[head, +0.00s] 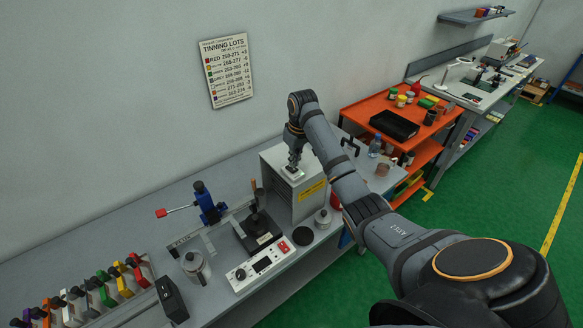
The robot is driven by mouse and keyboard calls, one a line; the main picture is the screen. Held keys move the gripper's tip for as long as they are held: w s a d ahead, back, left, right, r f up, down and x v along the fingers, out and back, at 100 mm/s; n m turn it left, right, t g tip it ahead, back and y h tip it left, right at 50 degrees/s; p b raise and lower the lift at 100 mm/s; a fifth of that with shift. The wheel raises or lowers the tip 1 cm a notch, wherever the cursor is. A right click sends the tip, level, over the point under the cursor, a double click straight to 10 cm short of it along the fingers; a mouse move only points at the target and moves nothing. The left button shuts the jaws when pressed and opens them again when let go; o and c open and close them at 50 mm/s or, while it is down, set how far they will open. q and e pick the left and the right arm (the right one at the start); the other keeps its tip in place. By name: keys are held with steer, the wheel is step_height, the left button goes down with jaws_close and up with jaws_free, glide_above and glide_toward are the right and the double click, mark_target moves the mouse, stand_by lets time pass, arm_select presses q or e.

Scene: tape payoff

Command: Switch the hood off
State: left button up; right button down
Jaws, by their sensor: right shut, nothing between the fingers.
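The hood (278,190) is a grey box with a dark slatted front and a yellow label (312,190), standing on the bench against the wall. A small pale switch plate (291,175) with a green spot sits on its top. My right gripper (293,168) points down with its fingers shut and empty, right at the switch plate. I cannot tell whether the fingertips touch it, and they hide part of it. My left gripper is not in view.
A soldering unit (262,264) with a red switch, a metal pot (195,267) and a blue stand with a red handle (208,203) are on the bench in front and left. An orange cart (370,106) with a black tray (394,125) stands to the right.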

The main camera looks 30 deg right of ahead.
mark_target(294, 170)
steer(key=shift+f, duration=1)
stand_by(0.3)
steer(key=shift+r, duration=0.1)
step_height(294, 170, up, 2)
steer(key=shift+r+p, duration=0.15)
steer(key=shift+p, duration=0.2)
steer(key=shift+r, duration=2.35)
steer(key=shift+f, duration=0.15)
